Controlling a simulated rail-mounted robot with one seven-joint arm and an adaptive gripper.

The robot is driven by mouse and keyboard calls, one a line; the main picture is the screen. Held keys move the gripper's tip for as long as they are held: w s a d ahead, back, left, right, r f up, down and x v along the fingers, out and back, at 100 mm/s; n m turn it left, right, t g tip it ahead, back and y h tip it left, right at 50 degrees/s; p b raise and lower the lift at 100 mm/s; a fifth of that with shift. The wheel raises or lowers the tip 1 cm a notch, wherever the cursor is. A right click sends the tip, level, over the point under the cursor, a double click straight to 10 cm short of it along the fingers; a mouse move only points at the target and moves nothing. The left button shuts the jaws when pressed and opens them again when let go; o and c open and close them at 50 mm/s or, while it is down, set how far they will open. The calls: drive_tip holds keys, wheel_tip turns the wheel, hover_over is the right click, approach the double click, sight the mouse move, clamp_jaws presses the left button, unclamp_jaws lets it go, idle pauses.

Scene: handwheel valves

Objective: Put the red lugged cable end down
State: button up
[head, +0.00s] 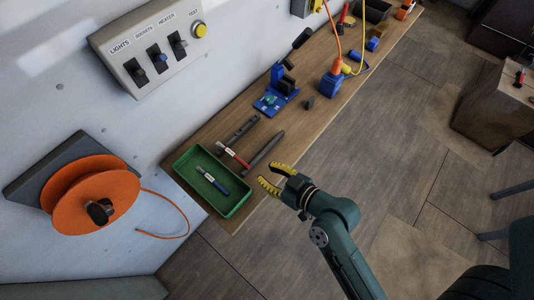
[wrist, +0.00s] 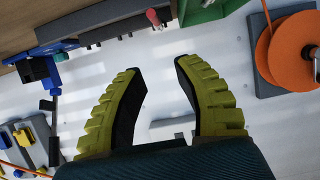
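What looks like the red lugged cable end (head: 236,157) lies on the wooden bench beside the green tray, near dark bar-shaped items; its exact shape is too small to tell. A red rounded tip (wrist: 152,16) at the top of the wrist view seems to be part of it. My gripper (head: 268,176) is off the bench's front edge, right of the green tray and apart from the red piece. In the wrist view my gripper's yellow ribbed fingers (wrist: 162,75) are spread wide with nothing between them.
The green tray (head: 180,166) holds a blue-handled piece (head: 213,181). Two dark bars (head: 262,150) lie beside it. An orange cable reel (head: 88,190) and switch panel (head: 150,47) are on the wall.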

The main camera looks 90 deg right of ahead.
drive_tip(key=shift+a, duration=0.1)
drive_tip(key=w+a+r+n+t+y, duration=0.1)
drive_tip(key=w+a+r+n+t, duration=0.15)
drive_tip(key=w+r, duration=0.7)
drive_tip(key=w+a+r+n+t+y, duration=0.2)
drive_tip(key=w+r+t, duration=0.1)
drive_tip(key=w+r, duration=0.6)
drive_tip(key=w+a+r+n+t+y, duration=0.1)
drive_tip(key=w+a+r, duration=0.1)
drive_tip(key=a+r, duration=0.2)
drive_tip(key=w+a+r+n+t+y, duration=0.1)
drive_tip(key=a+r, duration=0.4)
drive_tip(key=r, duration=0.6)
drive_tip(key=shift+w+a+t, duration=0.25)
drive_tip(key=shift+w+t, duration=0.3)
drive_tip(key=shift+w, duration=0.1)
drive_tip(key=shift+o, duration=1.3)
drive_tip(key=a+r+t+y, duration=0.2)
drive_tip(key=a+r, duration=0.6)
drive_tip(key=r, duration=0.2)
drive_tip(key=shift+s+r+t+y, duration=0.2)
drive_tip(key=shift+s+t+y, duration=0.1)
drive_tip(key=shift+n, duration=0.25)
